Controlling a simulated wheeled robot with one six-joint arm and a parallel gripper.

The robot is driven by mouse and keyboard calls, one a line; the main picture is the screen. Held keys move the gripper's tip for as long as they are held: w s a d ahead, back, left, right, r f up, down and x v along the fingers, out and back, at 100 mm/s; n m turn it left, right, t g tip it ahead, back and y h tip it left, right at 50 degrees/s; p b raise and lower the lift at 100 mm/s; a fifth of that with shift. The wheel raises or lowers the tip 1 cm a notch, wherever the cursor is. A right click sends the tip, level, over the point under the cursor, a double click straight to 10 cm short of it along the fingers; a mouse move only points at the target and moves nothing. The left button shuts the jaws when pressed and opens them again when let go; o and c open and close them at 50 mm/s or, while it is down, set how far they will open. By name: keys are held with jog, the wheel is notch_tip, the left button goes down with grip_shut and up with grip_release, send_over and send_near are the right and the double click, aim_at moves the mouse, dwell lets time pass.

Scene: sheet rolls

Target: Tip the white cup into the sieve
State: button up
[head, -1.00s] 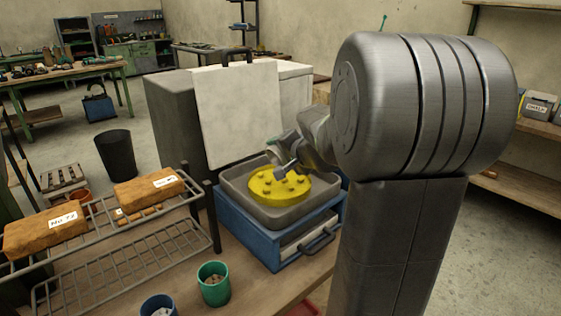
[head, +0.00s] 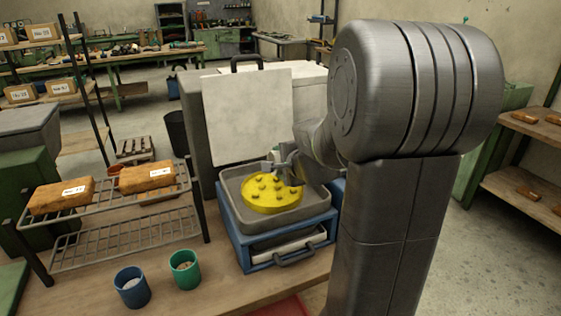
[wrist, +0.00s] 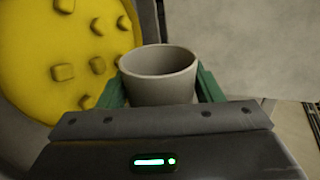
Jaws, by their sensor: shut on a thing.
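The white cup (wrist: 158,75) is held between the green fingers of my gripper (wrist: 155,92) in the wrist view. Its open rim faces up in that picture, and I see only its inner wall, not its bottom. A yellow disc (wrist: 60,50) with several lumps fills the left of that view; it may be the sieve. In the head view, the yellow disc (head: 268,205) lies in a grey tray (head: 310,211) on a blue frame. My gripper (head: 284,160) is small there, close above the disc's far right edge. The cup cannot be made out clearly there.
A pale upright board (head: 248,115) stands behind the tray. A wire rack (head: 125,218) with two brown blocks is on the left. A blue cup (head: 131,290) and a green cup (head: 185,272) stand at the bench front. Some bare bench shows between green cup and blue frame (head: 245,255).

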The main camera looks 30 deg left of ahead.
jog(key=shift+w+d+r+m+g+y+p, duration=0.2)
jog(key=shift+w+d+m+g+y+p, duration=0.15)
jog(key=shift+m+g+y+p, duration=0.35)
jog(key=r+m+p, duration=0.1)
jog(key=m+g+y+p, duration=0.1)
jog(key=m+p, duration=0.1)
jog(key=shift+w+d+r+y, duration=0.15)
jog(key=shift+w+r+y, duration=0.05)
jog(key=shift+r+y, duration=0.15)
jog(key=shift+f+m+g+y, duration=0.1)
jog(key=shift+m+g+y, duration=0.25)
jog(key=shift+m, duration=0.15)
jog(key=shift+r+m+g+y, duration=0.4)
jog(key=shift+m+y, duration=0.3)
jog(key=shift+m, duration=0.5)
jog(key=m, duration=0.1)
jog(key=r+m+y, duration=0.1)
jog(key=m+y, duration=0.1)
jog(key=m, duration=0.1)
jog(key=shift+s+a+r+p, duration=0.35)
jog(key=shift+s, duration=0.05)
